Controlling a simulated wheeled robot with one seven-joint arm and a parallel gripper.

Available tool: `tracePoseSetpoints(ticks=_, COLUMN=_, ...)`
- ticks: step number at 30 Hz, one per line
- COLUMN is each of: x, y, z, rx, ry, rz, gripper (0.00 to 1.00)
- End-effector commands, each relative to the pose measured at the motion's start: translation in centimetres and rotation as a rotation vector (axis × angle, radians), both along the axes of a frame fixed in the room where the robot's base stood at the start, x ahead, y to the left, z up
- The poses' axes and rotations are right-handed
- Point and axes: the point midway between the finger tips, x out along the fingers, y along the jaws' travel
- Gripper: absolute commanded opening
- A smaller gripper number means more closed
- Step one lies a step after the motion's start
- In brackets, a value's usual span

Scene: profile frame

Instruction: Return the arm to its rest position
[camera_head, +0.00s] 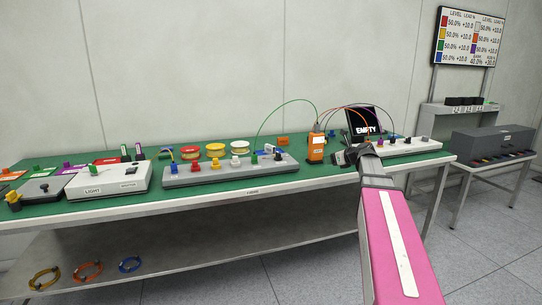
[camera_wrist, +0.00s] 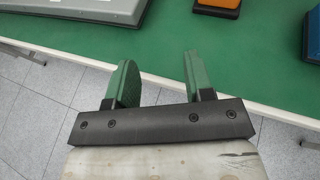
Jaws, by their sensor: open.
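My gripper (camera_wrist: 158,68) shows in the wrist view with its two green fingers spread apart and nothing between them. It points over the front edge of the green bench top (camera_wrist: 158,35). The fingers are too small there to make out clearly.
A grey connector rail (camera_head: 230,173) and a white light box (camera_head: 107,183) stand left of my arm. A dark screen reading EMPTY (camera_head: 364,121) stands behind it. Thin cables (camera_head: 287,103) arc above the bench. A side table (camera_head: 490,158) stands right, with open floor (camera_head: 480,245) before it.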

Motion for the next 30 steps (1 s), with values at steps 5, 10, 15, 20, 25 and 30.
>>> tracePoseSetpoints(ticks=5, x=-1.0, y=0.9, z=-2.2, rx=-0.095, ry=-0.015, rz=0.05, gripper=0.48)
tracePoseSetpoints(ticks=10, x=-2.1, y=1.8, z=-4.4, rx=-0.207, ry=-0.036, rz=0.113, gripper=0.48)
tracePoseSetpoints(ticks=15, x=-3.8, y=3.1, z=-7.6, rx=-0.36, ry=-0.065, rz=0.214, gripper=0.48)
tracePoseSetpoints(ticks=20, x=-6.2, y=4.4, z=-11.7, rx=-0.55, ry=-0.103, rz=0.362, gripper=0.48)
tracePoseSetpoints(ticks=25, x=-11.0, y=6.3, z=-17.9, rx=-0.841, ry=-0.169, rz=0.654, gripper=0.48)
tracePoseSetpoints(ticks=30, x=-17.0, y=7.5, z=-24.2, rx=-1.127, ry=-0.262, rz=1.068, gripper=0.48)
